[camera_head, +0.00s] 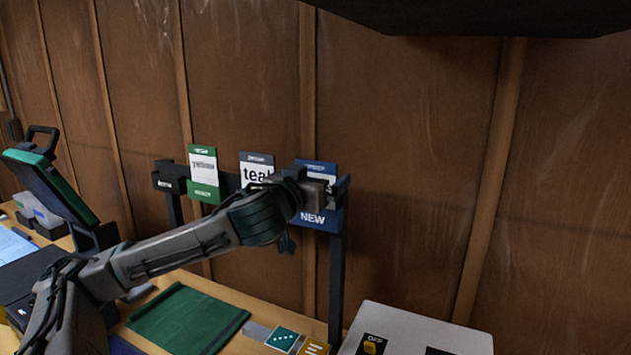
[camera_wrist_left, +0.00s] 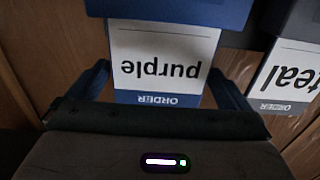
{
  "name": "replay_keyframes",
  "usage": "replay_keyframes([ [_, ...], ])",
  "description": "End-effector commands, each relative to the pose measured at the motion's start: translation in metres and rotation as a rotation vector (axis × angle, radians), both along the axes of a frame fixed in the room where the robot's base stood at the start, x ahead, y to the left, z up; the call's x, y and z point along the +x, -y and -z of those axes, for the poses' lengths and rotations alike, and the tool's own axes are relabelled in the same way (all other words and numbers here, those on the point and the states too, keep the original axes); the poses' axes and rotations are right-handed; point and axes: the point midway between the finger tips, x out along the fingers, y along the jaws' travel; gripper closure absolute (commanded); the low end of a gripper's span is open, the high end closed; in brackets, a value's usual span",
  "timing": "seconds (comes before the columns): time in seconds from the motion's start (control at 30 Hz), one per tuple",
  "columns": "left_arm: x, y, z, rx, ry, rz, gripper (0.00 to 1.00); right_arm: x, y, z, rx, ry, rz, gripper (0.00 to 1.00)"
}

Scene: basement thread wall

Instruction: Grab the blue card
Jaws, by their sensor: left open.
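The blue card (camera_head: 314,222) hangs at the right end of a dark rack, with "NEW" on its lower band. Its middle is hidden behind my left gripper (camera_head: 322,190) in the head view. In the left wrist view the card (camera_wrist_left: 170,42) appears upside down, with a white panel reading "purple" and a blue "ORDER" band. My left gripper is open, with one finger on each side of the card; whether they touch it I cannot tell. My right gripper is not in view.
Below lie a green mat (camera_head: 188,318) and a pale box (camera_head: 415,335). A tilted screen (camera_head: 50,186) stands at left. The brown wall (camera_head: 410,130) is close behind.

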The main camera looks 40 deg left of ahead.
Motion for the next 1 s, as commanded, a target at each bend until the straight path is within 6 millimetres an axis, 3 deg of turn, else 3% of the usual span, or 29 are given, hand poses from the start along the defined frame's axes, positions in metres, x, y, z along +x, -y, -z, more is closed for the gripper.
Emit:
replay_keyframes([
  [0.2, 0.015, -0.005, -0.003, -0.005, 0.001, 0.0, 0.0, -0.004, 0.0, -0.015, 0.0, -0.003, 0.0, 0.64],
  [0.63, 0.022, -0.007, 0.0, 0.001, 0.0, 0.0, 0.0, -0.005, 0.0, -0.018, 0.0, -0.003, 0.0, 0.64],
  [0.83, 0.022, -0.007, 0.0, 0.0, 0.0, 0.0, 0.37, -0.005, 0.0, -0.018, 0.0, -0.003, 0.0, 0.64],
  [1.0, 0.022, -0.007, 0.0, 0.0, 0.0, 0.0, 0.39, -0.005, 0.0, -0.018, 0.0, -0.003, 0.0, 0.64],
])
